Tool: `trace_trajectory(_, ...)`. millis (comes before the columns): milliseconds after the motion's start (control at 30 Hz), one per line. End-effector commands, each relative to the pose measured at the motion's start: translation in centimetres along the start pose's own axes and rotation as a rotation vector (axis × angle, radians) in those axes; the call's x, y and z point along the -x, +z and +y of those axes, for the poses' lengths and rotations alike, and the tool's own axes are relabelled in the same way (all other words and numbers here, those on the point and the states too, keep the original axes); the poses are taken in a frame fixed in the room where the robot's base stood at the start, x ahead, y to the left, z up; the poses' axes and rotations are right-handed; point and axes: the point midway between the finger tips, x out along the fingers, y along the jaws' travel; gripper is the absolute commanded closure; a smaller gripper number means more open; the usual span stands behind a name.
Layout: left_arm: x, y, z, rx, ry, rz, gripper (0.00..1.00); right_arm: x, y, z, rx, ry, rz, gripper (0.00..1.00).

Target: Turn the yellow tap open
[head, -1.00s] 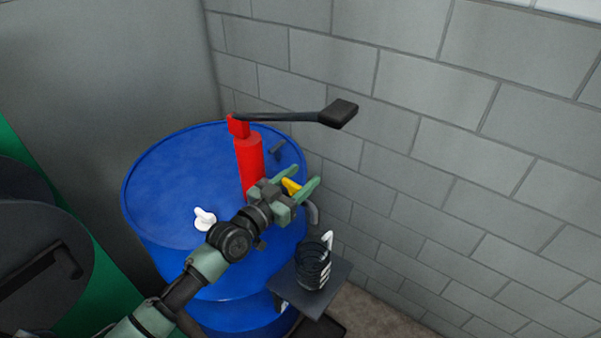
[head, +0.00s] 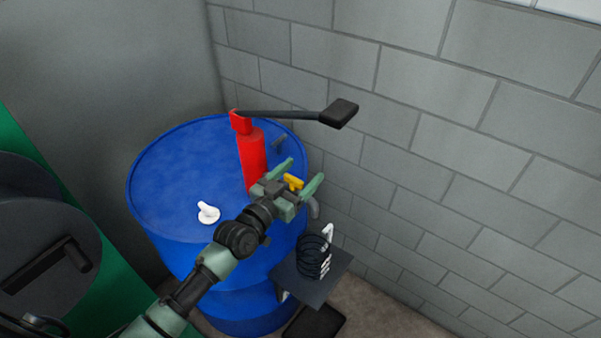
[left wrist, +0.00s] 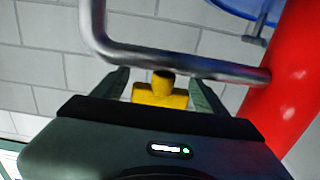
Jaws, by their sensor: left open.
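The yellow tap (head: 293,182) is a small yellow handle beside the red pump on the blue barrel. My left gripper (head: 300,176) is open, with its two fingers on either side of the yellow tap. In the left wrist view the yellow tap (left wrist: 160,94) sits between the open fingers (left wrist: 163,88), with a gap to each finger. A grey metal spout pipe (left wrist: 180,62) runs just beyond it. The tap's lower part is hidden by my gripper. My right gripper is not in view.
The blue barrel (head: 165,190) carries the red pump (head: 251,160) with a long black lever (head: 285,115) above my gripper. A white cap (head: 208,212) lies on the lid. A dark shelf (head: 293,283) holds a dark ribbed container (head: 313,258). A block wall (head: 450,160) stands at right.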

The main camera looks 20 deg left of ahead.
Motion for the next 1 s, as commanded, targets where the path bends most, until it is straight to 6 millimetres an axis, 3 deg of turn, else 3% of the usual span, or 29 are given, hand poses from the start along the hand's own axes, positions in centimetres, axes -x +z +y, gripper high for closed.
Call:
trace_trajectory(500,7.2,0.1,-0.1,-0.001,-0.001,0.0,0.27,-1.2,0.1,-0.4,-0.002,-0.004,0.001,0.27)
trace_trajectory(1000,7.6,0.0,-0.1,0.0,-0.001,0.001,0.27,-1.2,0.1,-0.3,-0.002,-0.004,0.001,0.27)
